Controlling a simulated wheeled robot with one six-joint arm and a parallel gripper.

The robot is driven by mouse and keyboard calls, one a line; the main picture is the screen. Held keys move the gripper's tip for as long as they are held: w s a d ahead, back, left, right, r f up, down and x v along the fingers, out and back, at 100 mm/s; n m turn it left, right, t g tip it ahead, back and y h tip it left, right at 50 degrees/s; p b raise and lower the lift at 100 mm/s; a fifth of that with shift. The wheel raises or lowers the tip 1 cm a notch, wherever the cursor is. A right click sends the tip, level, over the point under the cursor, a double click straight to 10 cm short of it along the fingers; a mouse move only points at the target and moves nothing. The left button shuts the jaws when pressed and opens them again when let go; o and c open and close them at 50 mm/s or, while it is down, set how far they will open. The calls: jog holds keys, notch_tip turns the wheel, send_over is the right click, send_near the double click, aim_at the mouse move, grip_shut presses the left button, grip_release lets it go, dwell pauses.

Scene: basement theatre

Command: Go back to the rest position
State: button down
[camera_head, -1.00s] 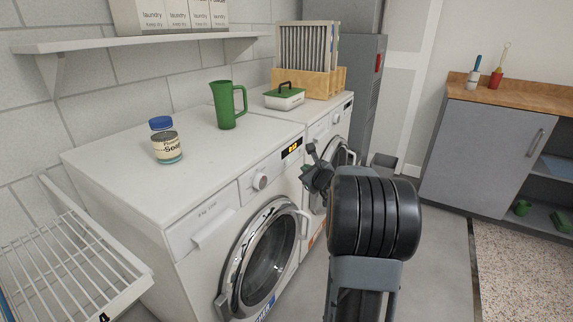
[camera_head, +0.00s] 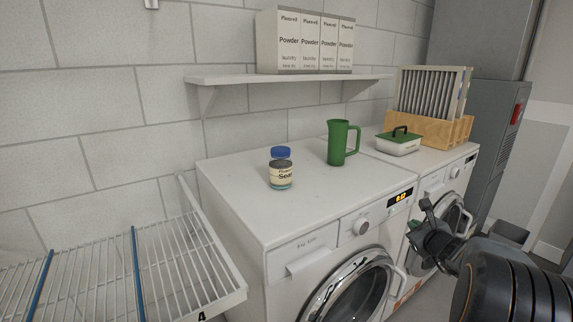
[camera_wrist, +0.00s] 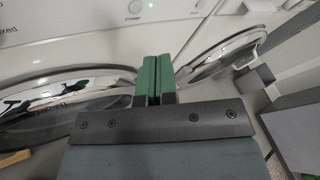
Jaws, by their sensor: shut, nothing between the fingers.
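My gripper (camera_head: 432,238) is at the lower right in the head view, in front of the two white washing machines and apart from their tops. In the wrist view its two green fingers (camera_wrist: 154,80) are pressed together with nothing between them. Behind the fingers are the round chrome doors of the machines. The near machine's door (camera_head: 352,290) shows in the head view. My dark arm fills the lower right corner.
On the near machine (camera_head: 235,190) stand a soap jar (camera_head: 281,170) and a green jug (camera_head: 341,143). Farther back are a green-lidded box (camera_head: 398,143) and a wooden rack (camera_head: 432,130). A shelf (camera_head: 290,80) holds powder boxes (camera_head: 305,42). A wire rack (camera_head: 190,270) is at the left.

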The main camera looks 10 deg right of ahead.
jog(key=a+r+n+g+y+p, duration=0.1)
jog(key=a+r+n+p, duration=0.2)
jog(key=a, duration=0.2)
jog(key=s+a+r+n+g+y+p, duration=0.1)
jog(key=a+r+n+y+p, duration=0.1)
jog(key=a+r+n+p, duration=0.1)
jog(key=s+a+r+n+y+p, duration=0.1)
jog(key=a+r+n+y+p, duration=0.1)
jog(key=a+r, duration=0.3)
jog(key=shift+s+a+r+n+g+p, duration=0.1)
jog(key=shift+a+n+g+p, duration=0.3)
jog(key=shift+a+n+p, duration=0.45)
jog(key=s+a+r+n+g+p, duration=0.7)
jog(key=s+a+r+n+p, duration=0.2)
jog(key=s+a+n+p, duration=0.35)
jog(key=s+r+n+g+h+p, duration=0.1)
jog(key=s+r+n+h+p, duration=0.3)
jog(key=n, duration=0.5)
jog(key=s+r+p, duration=0.2)
jog(key=s+p, duration=0.1)
jog(key=shift+s+d+g+p, duration=0.2)
jog(key=shift+s+g+p, duration=0.1)
jog(key=shift+s+p, duration=0.1)
jog(key=shift+f, duration=0.1)
